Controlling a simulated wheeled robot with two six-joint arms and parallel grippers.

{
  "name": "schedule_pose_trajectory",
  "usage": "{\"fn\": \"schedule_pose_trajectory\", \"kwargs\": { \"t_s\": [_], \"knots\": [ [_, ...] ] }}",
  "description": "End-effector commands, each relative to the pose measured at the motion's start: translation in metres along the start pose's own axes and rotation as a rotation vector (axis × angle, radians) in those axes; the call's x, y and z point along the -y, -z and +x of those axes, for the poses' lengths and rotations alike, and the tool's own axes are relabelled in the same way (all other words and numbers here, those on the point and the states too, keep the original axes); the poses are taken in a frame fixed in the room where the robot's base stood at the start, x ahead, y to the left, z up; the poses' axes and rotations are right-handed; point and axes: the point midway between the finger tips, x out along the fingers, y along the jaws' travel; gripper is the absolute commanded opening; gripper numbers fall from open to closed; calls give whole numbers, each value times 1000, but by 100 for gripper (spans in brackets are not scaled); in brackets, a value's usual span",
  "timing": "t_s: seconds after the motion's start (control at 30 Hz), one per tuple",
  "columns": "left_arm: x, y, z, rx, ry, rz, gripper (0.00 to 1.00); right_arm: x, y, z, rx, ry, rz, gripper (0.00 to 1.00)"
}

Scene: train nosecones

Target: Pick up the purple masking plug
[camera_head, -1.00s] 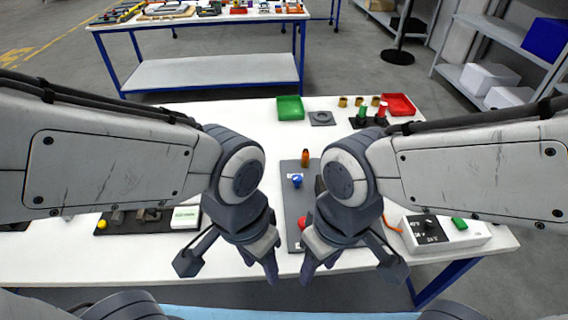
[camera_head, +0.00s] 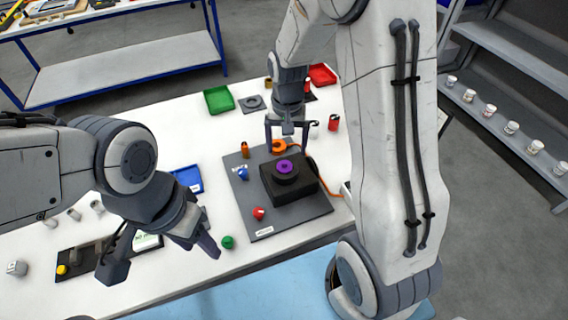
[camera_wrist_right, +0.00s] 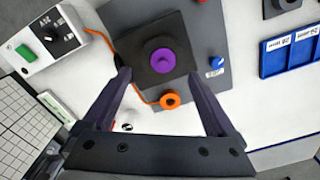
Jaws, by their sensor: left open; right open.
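The purple masking plug (camera_head: 285,167) sits on top of a dark round piece on a black block (camera_head: 290,187), which stands on the grey mat (camera_head: 258,217). In the right wrist view the purple plug (camera_wrist_right: 162,60) lies ahead of and between my finger lines. My right gripper (camera_head: 287,145) is open and empty, behind the plug in the head view and apart from it. It also shows in the right wrist view (camera_wrist_right: 165,105). My left gripper (camera_head: 205,250) is open and empty at the front left, near a green plug (camera_head: 228,242).
A blue tray (camera_head: 187,179) and green tray (camera_head: 218,100) stand left. A control box (camera_wrist_right: 50,40) shows in the wrist view.

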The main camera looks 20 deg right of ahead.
Motion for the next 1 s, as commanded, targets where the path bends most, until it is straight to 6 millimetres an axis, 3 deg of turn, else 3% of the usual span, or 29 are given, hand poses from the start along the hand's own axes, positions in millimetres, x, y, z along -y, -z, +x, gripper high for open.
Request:
{"fn": "schedule_pose_trajectory", "kwargs": {
  "t_s": [0.27,0.6,0.9,0.97,1.0],
  "knots": [
    [0,0,-7,0,0,0,50,2,0,21,3,-1,-2,92],
    [-2,1,-24,0,0,-1,50,6,6,62,3,-1,-2,92],
    [-2,1,-23,0,0,0,50,6,7,68,-1,1,-3,92],
    [-2,1,-23,0,0,0,50,6,7,68,-1,1,-3,73],
    [-2,1,-23,0,0,0,50,6,7,68,0,1,-3,57]
  ]
}}
